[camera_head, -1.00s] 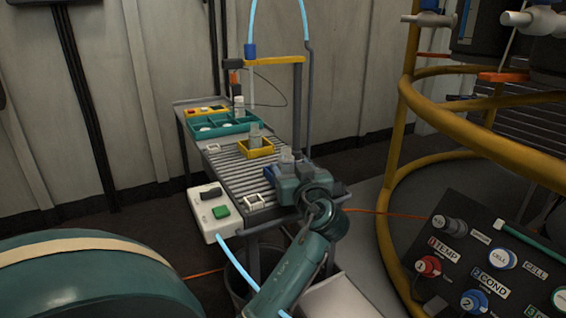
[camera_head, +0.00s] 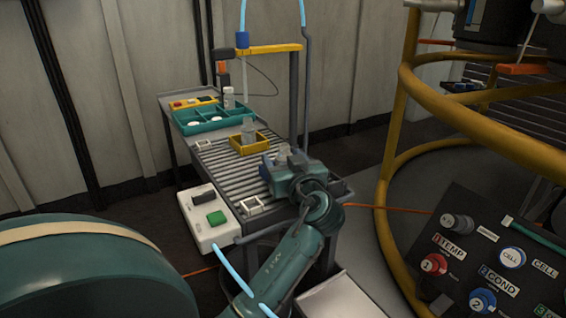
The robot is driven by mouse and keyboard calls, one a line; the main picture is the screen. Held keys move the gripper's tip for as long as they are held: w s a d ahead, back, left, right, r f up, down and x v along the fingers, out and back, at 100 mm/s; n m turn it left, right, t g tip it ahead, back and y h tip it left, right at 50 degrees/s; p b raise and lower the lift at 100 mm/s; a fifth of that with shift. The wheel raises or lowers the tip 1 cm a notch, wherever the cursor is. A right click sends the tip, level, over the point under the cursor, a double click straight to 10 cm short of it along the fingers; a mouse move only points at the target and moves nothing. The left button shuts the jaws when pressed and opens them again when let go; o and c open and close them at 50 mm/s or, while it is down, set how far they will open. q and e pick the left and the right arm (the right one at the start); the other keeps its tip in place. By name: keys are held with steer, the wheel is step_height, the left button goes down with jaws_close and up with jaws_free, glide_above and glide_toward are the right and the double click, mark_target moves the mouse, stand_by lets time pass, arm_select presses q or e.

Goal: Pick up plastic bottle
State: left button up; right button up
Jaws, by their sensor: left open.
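A clear plastic bottle (camera_head: 248,128) stands upright in a small yellow tray (camera_head: 236,145) on the roller table. Another bottle (camera_head: 229,97) stands at the teal divided tray (camera_head: 208,122) farther back. My left gripper (camera_head: 275,160) is over the near right part of the rollers, in front of the yellow tray and apart from it. It is open. A pale, clear bottle-like shape (camera_head: 283,153) shows right at its fingers; I cannot tell whether it lies between them. My right gripper is not in view.
A white box with a green button (camera_head: 215,218) is fixed at the table's near left corner. A white square frame (camera_head: 255,207) lies on the near rollers. A yellow arm (camera_head: 268,49) hangs over the back. Yellow railing (camera_head: 400,150) and a control panel (camera_head: 490,262) stand at right.

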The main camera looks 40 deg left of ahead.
arm_select(q)
steer(key=c, duration=1)
steer(key=shift+r, duration=0.2)
step_height(320, 180, up, 10)
steer(key=p, duration=0.4)
steer(key=shift+f, duration=0.2)
steer(key=shift+r+p, duration=0.5)
steer(key=shift+p, duration=0.05)
steer(key=shift+r+p, duration=1.55)
steer(key=shift+r, duration=0.5)
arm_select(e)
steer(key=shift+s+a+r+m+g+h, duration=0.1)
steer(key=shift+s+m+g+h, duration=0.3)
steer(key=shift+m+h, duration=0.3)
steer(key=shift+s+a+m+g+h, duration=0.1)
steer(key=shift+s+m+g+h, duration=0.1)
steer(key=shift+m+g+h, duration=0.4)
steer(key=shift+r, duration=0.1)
arm_select(q)
steer(key=shift+r+p, duration=2)
steer(key=shift+r, duration=0.5)
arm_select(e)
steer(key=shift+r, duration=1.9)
